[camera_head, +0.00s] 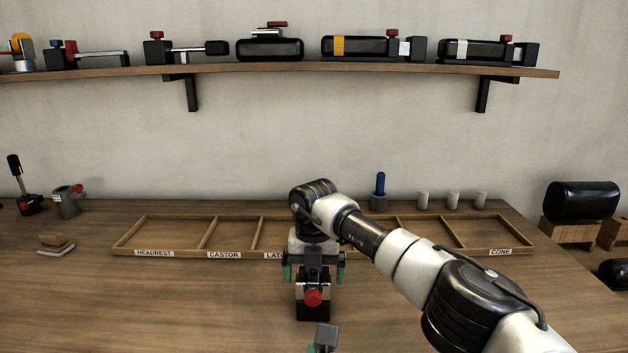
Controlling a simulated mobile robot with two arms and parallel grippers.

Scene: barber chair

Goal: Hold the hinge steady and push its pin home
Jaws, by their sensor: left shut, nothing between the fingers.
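A small black block with a pale metal upper part and a red round knob (313,298) stands on the bench in front of the tray. It seems to be the hinge with its pin, but my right gripper hides its top. My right gripper (314,271) points down over it, its green-tipped fingers apart, one on each side. I see no clear contact between the fingers and the block. My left gripper (323,342) shows only in part at the bottom edge, in front of the block. It is shut and empty, with a grey tip and a bit of green.
A wooden divided tray (182,254) with labels such as HEADREST, CASTOR and CONE lies behind, partly hidden by my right arm. A blue-handled tool (380,186) and small grey cups (453,200) stand at the back. A shelf (130,73) holds mechanisms above. The bench's front left is clear.

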